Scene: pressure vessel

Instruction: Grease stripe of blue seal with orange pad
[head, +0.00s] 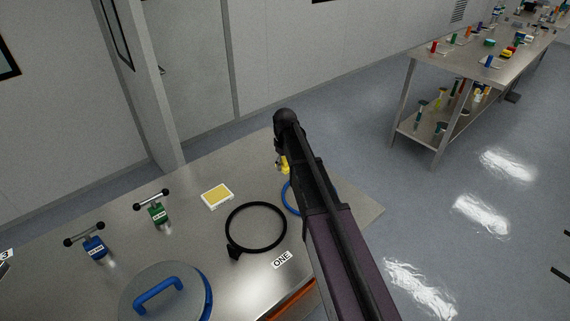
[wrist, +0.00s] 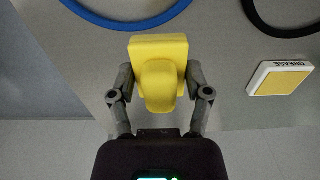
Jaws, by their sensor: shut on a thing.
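My gripper (wrist: 160,80) is shut on a yellow pad (wrist: 159,48) with a rounded grip, one finger on each side. The pad also shows as a bit of yellow in the head view (head: 285,165), mostly behind my arm. I see no orange pad; the one I hold looks yellow. The blue seal (wrist: 128,23) is a ring on the table, just beyond the pad in the wrist view and apart from it in that picture. In the head view the blue seal (head: 288,199) is mostly hidden by my arm. I cannot make out its stripe.
A white grease tray (wrist: 255,79) with a yellow surface lies on the metal table (head: 110,210). A black ring (head: 229,226) lies near a "ONE" label (head: 282,260). A lid (head: 140,305) with a blue handle and green and blue T-handled tools stand at left.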

